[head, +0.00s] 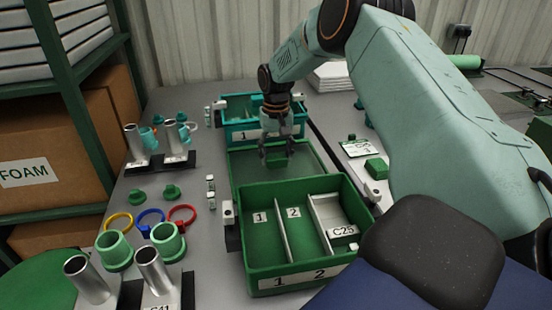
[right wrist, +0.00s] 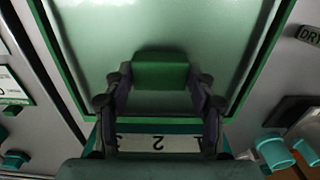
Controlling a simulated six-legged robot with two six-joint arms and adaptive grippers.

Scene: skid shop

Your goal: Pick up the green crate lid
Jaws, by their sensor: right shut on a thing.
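The green crate lid (head: 248,173) is a flat rimmed panel with a raised block handle. In the head view it is between the green crate (head: 285,258) in front and the teal crate (head: 238,128) behind. My right gripper (head: 277,153) comes down from above and is shut on the lid's handle. In the right wrist view the green handle (right wrist: 160,76) sits between the two fingers, with the lid's pale panel (right wrist: 160,30) beyond. I cannot tell whether the lid touches the table. My left gripper is not in view.
The green crate is open, with dividers and labels 1 and 2. Metal tubes (head: 135,142), coloured rings (head: 150,222) and green collars (head: 168,238) stand at the left. A small green block (head: 376,168) lies to the right. A foam box (head: 45,160) is on the left shelf.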

